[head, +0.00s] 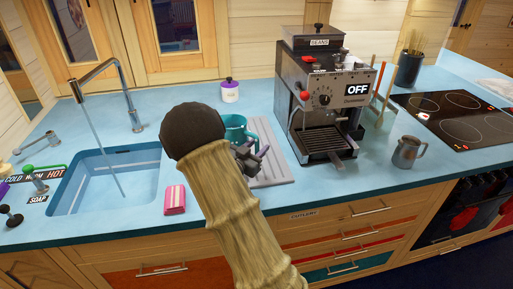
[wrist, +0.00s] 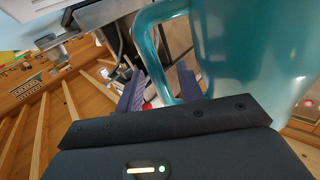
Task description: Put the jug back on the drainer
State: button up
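The teal jug (head: 236,128) shows in the head view at the back left of the grey ridged drainer (head: 275,172), partly hidden by my arm. In the wrist view the jug (wrist: 262,50) fills the upper right, with its loop handle toward my gripper. My gripper (wrist: 160,88) has its fingers close in on either side of the handle and looks shut on it. In the head view my gripper (head: 250,160) is over the drainer. The jug's base is hidden, so I cannot tell whether it touches the drainer.
A coffee machine (head: 325,95) stands right of the drainer, with a metal pitcher (head: 408,152) further right. The sink (head: 105,180) with its tall tap is on the left. A pink sponge (head: 175,200) lies at the front, and a small white pot (head: 230,92) stands behind.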

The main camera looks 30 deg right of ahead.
jog(key=shift+r, duration=0.1)
jog(key=b+v, duration=0.1)
jog(key=v, duration=1.1)
jog(key=w+n+y, duration=0.1)
jog(key=y, duration=0.1)
jog(key=a+f+n+t+y, duration=0.1)
jog(key=y, duration=0.1)
jog(key=w+a+f+n+y, duration=0.1)
jog(key=y, duration=0.2)
jog(key=shift+w+a+f+n+t, duration=0.1)
jog(key=shift+w+a+n+t, duration=0.2)
jog(key=shift+t, duration=0.1)
jog(key=s+a+n+y, duration=0.1)
jog(key=y, duration=0.1)
jog(key=a+f+n+y, duration=0.1)
jog(key=a+y, duration=0.1)
jog(key=s+a+n+g+y, duration=0.1)
jog(key=shift+s+a+f+n+y, duration=0.15)
jog(key=shift+s+n+y, duration=0.15)
jog(key=shift+s+y, duration=0.1)
jog(key=s+a+f+n+g+y, duration=0.1)
jog(key=s+n+g+y, duration=0.2)
jog(key=s, duration=1.4)
jog(key=n+g, duration=0.3)
jog(key=g, duration=0.1)
jog(key=shift+s, duration=0.3)
